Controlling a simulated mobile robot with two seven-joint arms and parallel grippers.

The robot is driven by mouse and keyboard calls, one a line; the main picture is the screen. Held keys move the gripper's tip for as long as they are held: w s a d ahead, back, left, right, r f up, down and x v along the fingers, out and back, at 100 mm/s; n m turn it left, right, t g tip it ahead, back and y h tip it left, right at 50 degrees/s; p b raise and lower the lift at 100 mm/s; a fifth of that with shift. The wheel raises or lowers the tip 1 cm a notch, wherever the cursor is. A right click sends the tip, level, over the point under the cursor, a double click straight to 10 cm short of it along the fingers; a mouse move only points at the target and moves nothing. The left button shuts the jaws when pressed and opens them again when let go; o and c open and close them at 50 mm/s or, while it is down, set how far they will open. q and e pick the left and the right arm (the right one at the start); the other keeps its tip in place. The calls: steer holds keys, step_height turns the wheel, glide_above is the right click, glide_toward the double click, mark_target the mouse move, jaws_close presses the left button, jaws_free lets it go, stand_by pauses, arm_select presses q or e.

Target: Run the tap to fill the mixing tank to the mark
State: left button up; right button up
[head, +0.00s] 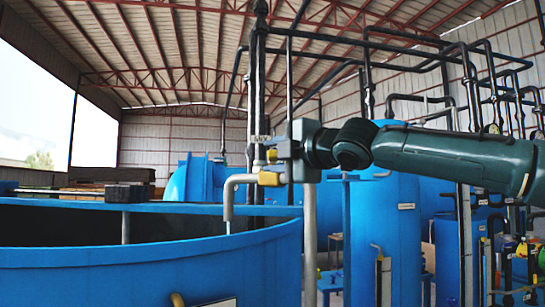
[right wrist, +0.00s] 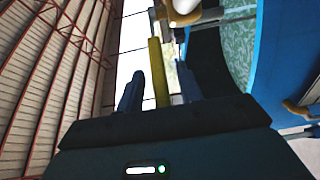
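The big open-topped blue mixing tank (head: 150,262) fills the lower left of the head view. Its water level and fill mark cannot be made out. The tap body (head: 268,178) on this pipe is yellow. My right gripper (head: 279,152) is at the tap, reaching in from the right. In the right wrist view the yellow tap lever (right wrist: 158,75) stands between its two fingers, with a visible gap on each side, so the gripper is open around it. My left gripper is not in view.
A grey standpipe (head: 310,245) rises beside the tank. A tall blue tank (head: 398,225) stands behind my right arm, among dark overhead pipes. A dark block (head: 130,193) sits beyond the tank's rim at the left. The right wrist view shows a speckled pale-green surface (right wrist: 238,40).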

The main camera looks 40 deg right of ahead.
steer(key=shift+w, duration=0.4)
jaws_close()
stand_by(0.4)
